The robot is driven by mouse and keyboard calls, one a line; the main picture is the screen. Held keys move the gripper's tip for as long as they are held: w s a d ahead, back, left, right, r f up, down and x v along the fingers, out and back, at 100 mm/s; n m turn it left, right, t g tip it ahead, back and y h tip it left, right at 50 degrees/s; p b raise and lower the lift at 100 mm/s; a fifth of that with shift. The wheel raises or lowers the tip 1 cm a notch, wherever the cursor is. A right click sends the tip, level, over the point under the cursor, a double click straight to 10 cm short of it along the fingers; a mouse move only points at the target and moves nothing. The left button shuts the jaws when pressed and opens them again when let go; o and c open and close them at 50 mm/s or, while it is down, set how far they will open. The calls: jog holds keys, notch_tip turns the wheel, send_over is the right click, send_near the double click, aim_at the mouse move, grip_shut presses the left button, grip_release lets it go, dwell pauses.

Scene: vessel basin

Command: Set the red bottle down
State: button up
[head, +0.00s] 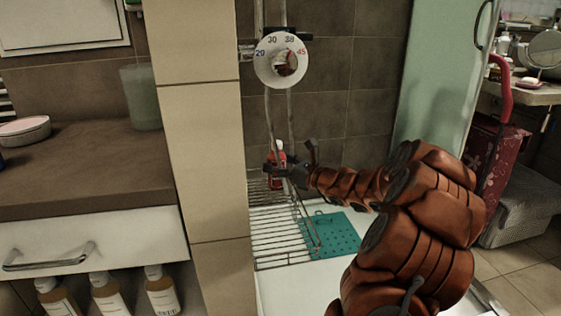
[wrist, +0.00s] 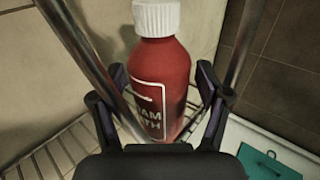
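The red bottle (wrist: 165,75) has a white cap and a label with white lettering. In the wrist view it stands upright between the two fingers of my gripper (wrist: 162,88), which lie close along both its sides. The gripper's palm hides the lower end. In the head view the bottle (head: 276,155) shows partly behind my gripper (head: 276,168), above or at the back of the wire rack (head: 275,228). I cannot tell whether its base touches the rack.
Metal shower pipes stand close to the bottle, under a round temperature dial (head: 281,60). A teal perforated mat (head: 336,236) lies to the rack's right. A tiled pillar (head: 203,130) and a counter (head: 80,170) are at left. A pale green door (head: 440,85) is at right.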

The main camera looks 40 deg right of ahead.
jog(key=shift+r, duration=0.1)
dwell(0.3)
jog(key=shift+s+d+r, duration=0.15)
jog(key=shift+s, duration=0.1)
jog(key=p+v, duration=0.3)
jog(key=v, duration=0.8)
jog(key=shift+s+p, duration=0.2)
jog(key=shift+p, duration=0.1)
